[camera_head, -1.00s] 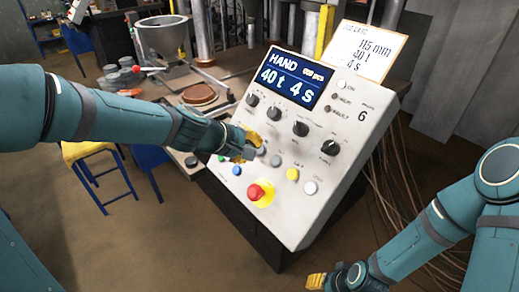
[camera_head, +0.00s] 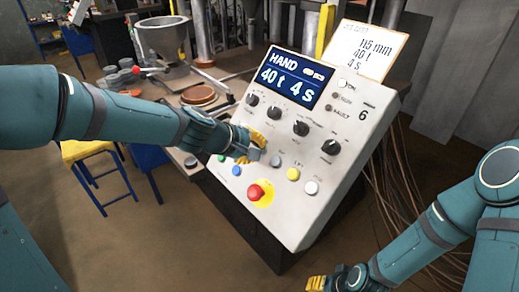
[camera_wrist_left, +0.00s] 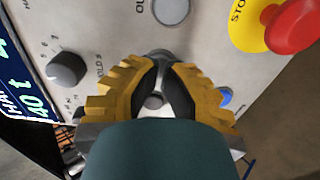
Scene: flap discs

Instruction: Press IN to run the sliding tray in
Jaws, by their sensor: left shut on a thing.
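The slanted control panel (camera_head: 330,110) fills the middle of the head view; its display reads HAND, 40 t, 4 s. My left gripper (camera_head: 258,150) is at the panel's button row, its yellow fingers closed together. In the left wrist view, its fingertips (camera_wrist_left: 157,64) meet at a grey button (camera_wrist_left: 160,52), which they mostly cover; its label is hidden. The grey OUT button (camera_wrist_left: 171,10) is beside it and clear of the fingers. A brown disc (camera_head: 198,95) lies on the press bench behind; the tray under it is partly hidden. My right gripper (camera_head: 316,283) is low at the bottom edge.
A red stop button (camera_head: 257,192) on a yellow plate sits below the row. Yellow (camera_head: 293,174), white (camera_head: 311,187) and blue (camera_head: 237,170) buttons are close by. Knobs (camera_head: 300,128) stand out above. A card (camera_head: 368,48) stands behind the panel, and cables hang at right.

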